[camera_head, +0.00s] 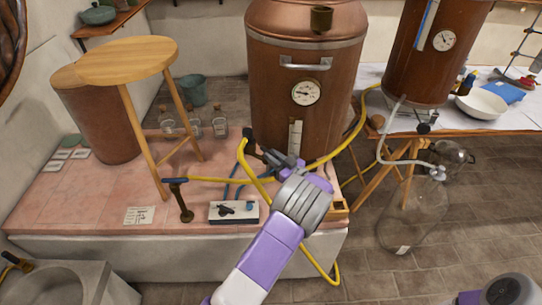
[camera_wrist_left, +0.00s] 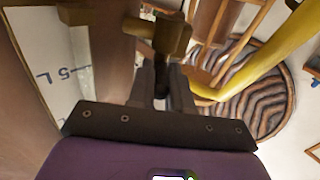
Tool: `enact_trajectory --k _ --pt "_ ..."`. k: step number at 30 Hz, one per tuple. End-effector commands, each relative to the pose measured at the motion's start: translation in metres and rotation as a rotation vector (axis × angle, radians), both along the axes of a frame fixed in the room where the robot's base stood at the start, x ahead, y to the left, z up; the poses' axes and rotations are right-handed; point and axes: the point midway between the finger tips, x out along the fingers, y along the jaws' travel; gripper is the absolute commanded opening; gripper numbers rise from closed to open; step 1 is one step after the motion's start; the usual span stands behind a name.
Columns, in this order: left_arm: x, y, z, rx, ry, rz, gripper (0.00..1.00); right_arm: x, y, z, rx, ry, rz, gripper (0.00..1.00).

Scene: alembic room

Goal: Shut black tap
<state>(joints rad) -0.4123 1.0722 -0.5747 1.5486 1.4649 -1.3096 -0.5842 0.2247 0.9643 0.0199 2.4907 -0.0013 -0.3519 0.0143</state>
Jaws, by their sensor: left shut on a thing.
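The tap is on the lower front of the large copper vessel (camera_head: 300,60). In the left wrist view its brass body (camera_wrist_left: 158,35) shows at the top centre, with a dark lever (camera_wrist_left: 162,66) below it. My left gripper (camera_head: 274,158) is at the foot of the vessel, against the tap. The left wrist view shows its two fingers (camera_wrist_left: 162,88) closed around the dark lever. In the head view the gripper hides most of the tap. A black part (camera_head: 248,134) sticks out at the hose end, left of the gripper. My right gripper is not in view.
A yellow hose (camera_head: 350,145) loops around the tap and my left arm. A blue-handled tap (camera_head: 177,183) stands on the pink-tiled platform (camera_head: 90,205), near a wooden stool (camera_head: 135,62). A glass carboy (camera_head: 412,215) stands on the floor at right.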

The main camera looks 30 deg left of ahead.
Motion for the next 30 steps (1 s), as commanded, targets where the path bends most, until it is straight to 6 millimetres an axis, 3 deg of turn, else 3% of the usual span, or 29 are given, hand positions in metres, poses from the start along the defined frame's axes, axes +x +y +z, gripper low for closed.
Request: enact_trajectory --k 15,30 --pt "0.0099 -0.0014 -0.0010 0.000 -0.002 0.255 0.00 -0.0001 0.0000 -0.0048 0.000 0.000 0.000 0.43" --pt "0.0110 -0.0013 0.0006 0.002 -0.002 0.294 0.00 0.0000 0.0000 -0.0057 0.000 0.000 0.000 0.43"
